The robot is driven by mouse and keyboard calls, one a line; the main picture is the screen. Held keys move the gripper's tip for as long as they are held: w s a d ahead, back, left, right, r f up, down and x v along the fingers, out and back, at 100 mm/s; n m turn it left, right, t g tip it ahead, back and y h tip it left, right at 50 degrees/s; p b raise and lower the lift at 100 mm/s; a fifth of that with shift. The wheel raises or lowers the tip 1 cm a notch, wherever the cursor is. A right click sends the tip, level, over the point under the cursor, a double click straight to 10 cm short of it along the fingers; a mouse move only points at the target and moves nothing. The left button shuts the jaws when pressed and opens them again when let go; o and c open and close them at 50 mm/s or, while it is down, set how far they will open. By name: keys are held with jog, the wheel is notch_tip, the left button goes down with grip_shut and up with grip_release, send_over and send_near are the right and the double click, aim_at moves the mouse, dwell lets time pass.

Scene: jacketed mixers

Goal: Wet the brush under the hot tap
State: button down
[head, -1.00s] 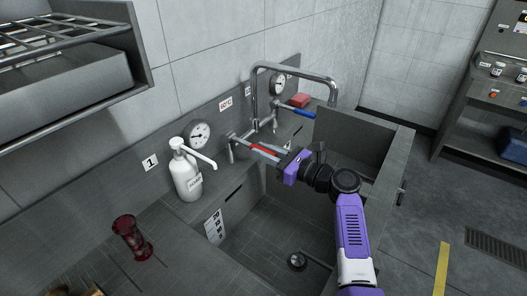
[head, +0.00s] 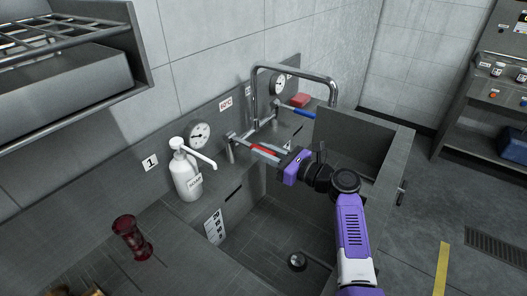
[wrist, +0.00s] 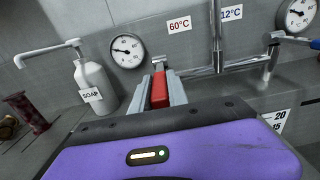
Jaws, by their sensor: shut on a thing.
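My gripper (head: 264,153) reaches over the sink and is shut on the red lever (head: 267,149) of the hot tap. In the wrist view the red lever (wrist: 160,92) lies between my two grey fingers, below the 60°C label (wrist: 180,25). The tall arched spout (head: 290,70) rises behind, from the same fitting as a blue lever (head: 304,114) on the right. No water stream can be made out below the spout. I cannot make out a brush for certain; a brownish thing (head: 94,292) is cut off at the lower left edge.
A white soap bottle (head: 187,176) with a long pump nozzle stands left of the tap. A dark red waisted object (head: 132,238) stands on the left counter. A red block (head: 300,100) sits behind the blue lever. The sink basin (head: 270,225) is open below my arm.

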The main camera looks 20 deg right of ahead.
jog(key=shift+r+g+p, duration=0.3)
jog(key=shift+r+p, duration=0.45)
jog(key=shift+p, duration=1.3)
jog(key=h+p, duration=0.1)
jog(key=p, duration=0.2)
jog(key=shift+r+g, duration=0.35)
jog(key=shift+g, duration=0.05)
jog(key=shift+f+p, duration=0.15)
jog(key=shift+p, duration=0.2)
jog(key=c, duration=1.3)
grip_release()
jog(key=v, duration=0.7)
jog(key=shift+s+d+b, duration=0.2)
jog(key=shift+s+b, duration=0.1)
jog(key=shift+b, duration=0.05)
